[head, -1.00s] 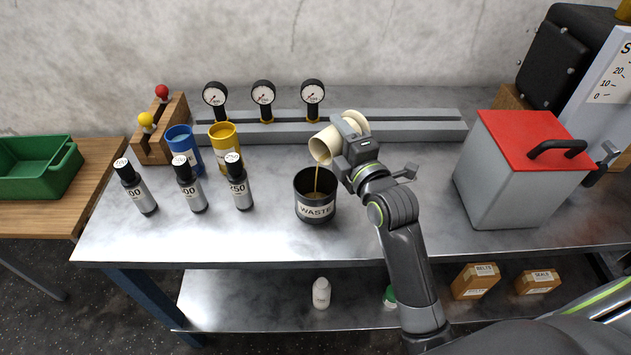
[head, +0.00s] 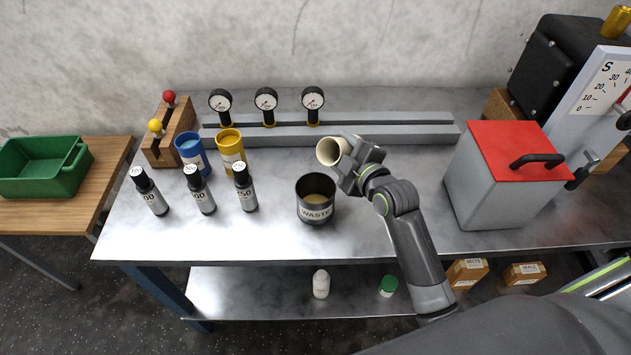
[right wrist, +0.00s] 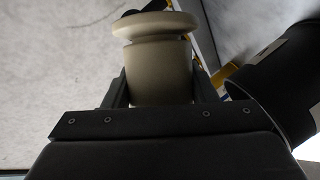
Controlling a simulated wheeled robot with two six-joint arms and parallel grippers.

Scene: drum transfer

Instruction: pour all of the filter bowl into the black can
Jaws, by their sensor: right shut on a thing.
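The filter bowl (head: 330,151) is a cream cup, tipped on its side with its mouth facing the lower left, behind and above the black can. My right gripper (head: 347,155) is shut on it; the right wrist view shows the bowl (right wrist: 160,75) between the two fingers. No stream shows from its mouth. The can's dark side also shows in the right wrist view (right wrist: 275,85). My left gripper is not in view.
Several black-capped bottles (head: 199,195), a blue cup (head: 190,156) and a yellow cup (head: 231,150) stand left of the can. Gauges (head: 266,101) line the rail behind. A grey box with a red lid (head: 515,150) stands right. The bench front (head: 270,240) is clear.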

